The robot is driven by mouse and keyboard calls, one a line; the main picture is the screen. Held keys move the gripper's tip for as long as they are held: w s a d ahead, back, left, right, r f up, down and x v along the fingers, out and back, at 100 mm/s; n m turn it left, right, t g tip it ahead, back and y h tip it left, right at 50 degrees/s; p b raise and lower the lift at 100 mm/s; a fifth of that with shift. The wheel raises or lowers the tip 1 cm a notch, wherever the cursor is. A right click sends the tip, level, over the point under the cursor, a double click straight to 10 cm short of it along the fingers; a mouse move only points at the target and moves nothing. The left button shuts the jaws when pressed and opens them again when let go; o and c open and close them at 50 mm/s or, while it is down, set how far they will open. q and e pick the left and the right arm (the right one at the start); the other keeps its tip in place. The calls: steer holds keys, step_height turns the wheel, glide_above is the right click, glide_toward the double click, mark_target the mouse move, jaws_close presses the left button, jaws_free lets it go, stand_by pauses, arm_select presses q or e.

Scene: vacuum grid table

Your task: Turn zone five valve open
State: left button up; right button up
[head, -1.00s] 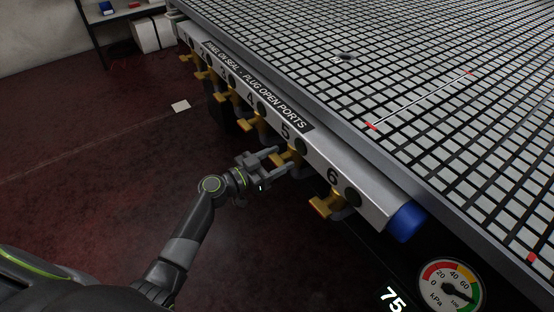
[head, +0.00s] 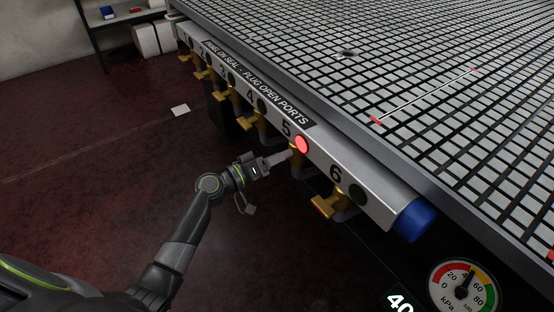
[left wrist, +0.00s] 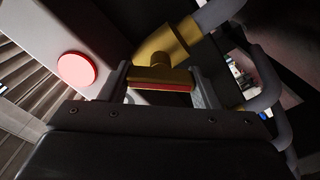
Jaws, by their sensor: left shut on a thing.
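The zone five valve (head: 299,170) is a brass fitting under the silver manifold, below the number 5. Its round indicator (head: 302,144) glows red. My left gripper (head: 289,155) is at this valve, its jaws turned so that one finger largely hides the other. In the left wrist view, my left gripper (left wrist: 160,85) has a finger on each side of the yellow valve handle (left wrist: 163,75), which has a red edge. It is shut on that handle. The lit indicator also shows there (left wrist: 76,69). My right gripper is not in view.
The zone six valve (head: 329,206) hangs close by on the right, and the zone four valve (head: 251,122) on the left; their indicators are dark. A blue cap (head: 413,222) ends the manifold (head: 385,205). A kPa gauge (head: 464,287) stands at lower right. The gridded table (head: 430,90) lies above.

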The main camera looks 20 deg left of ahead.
arm_select(q)
steer(key=n, duration=0.4)
steer(key=shift+a+n, duration=0.1)
steer(key=shift+n, duration=0.2)
steer(key=shift+f+n+p, duration=0.15)
steer(key=shift+n+p, duration=0.2)
steer(key=shift+n, duration=1.55)
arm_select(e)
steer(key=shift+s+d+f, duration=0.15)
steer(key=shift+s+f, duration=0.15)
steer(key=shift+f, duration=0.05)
arm_select(q)
steer(key=o, duration=1)
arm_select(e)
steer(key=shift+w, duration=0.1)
arm_select(q)
steer(key=shift+b+v, duration=1.2)
steer(key=shift+v, duration=7.5)
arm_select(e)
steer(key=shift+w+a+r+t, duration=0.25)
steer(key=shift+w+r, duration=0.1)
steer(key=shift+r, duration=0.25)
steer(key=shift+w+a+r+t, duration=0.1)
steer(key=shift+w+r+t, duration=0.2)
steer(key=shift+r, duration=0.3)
